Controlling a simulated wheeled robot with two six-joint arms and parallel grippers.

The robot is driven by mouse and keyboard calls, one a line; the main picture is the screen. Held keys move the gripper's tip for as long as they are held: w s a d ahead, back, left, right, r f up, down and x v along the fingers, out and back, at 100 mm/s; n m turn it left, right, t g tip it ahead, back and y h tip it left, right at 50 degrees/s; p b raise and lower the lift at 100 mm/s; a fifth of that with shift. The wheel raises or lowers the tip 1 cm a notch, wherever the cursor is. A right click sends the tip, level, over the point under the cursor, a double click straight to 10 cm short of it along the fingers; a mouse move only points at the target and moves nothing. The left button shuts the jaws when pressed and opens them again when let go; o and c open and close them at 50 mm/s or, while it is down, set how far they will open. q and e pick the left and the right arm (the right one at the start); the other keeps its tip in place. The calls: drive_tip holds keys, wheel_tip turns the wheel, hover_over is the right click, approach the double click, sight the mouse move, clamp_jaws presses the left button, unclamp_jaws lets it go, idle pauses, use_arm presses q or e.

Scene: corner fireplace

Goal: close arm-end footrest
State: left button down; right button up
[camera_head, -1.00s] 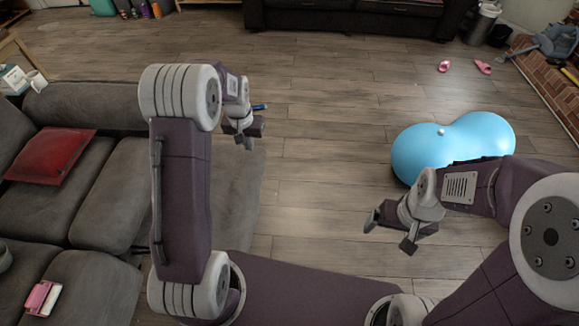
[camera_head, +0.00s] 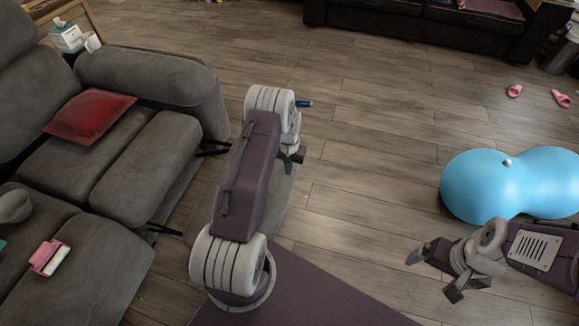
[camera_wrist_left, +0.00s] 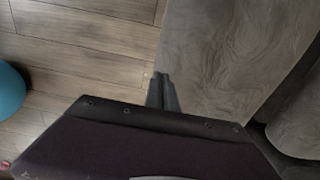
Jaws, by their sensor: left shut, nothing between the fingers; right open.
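The grey reclining sofa (camera_head: 165,140) fills the left of the head view. Its arm-end footrest (camera_head: 283,198) is a grey padded panel standing out from the seat on dark metal links, partly hidden behind my left arm. The footrest also shows as a grey fabric surface in the left wrist view (camera_wrist_left: 215,65). My left gripper (camera_head: 299,156) is shut and empty, by the footrest's outer edge; the wrist view shows its fingers (camera_wrist_left: 161,88) over that edge. I cannot tell whether they touch. My right gripper (camera_head: 433,277) is open and empty over the floor, away from the sofa.
A blue peanut-shaped ball (camera_head: 505,183) lies on the floor at right, beyond my right arm. Pink slippers (camera_head: 515,90) lie farther back, near a dark couch (camera_head: 420,22). A red cushion (camera_head: 88,117) rests on the sofa. The wooden floor between sofa and ball is clear.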

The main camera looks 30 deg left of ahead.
sight(289, 184)
use_arm(q)
wheel_tip(289, 184, down, 8)
drive_tip(key=shift+r+b, duration=0.1)
drive_tip(key=shift+b, duration=0.8)
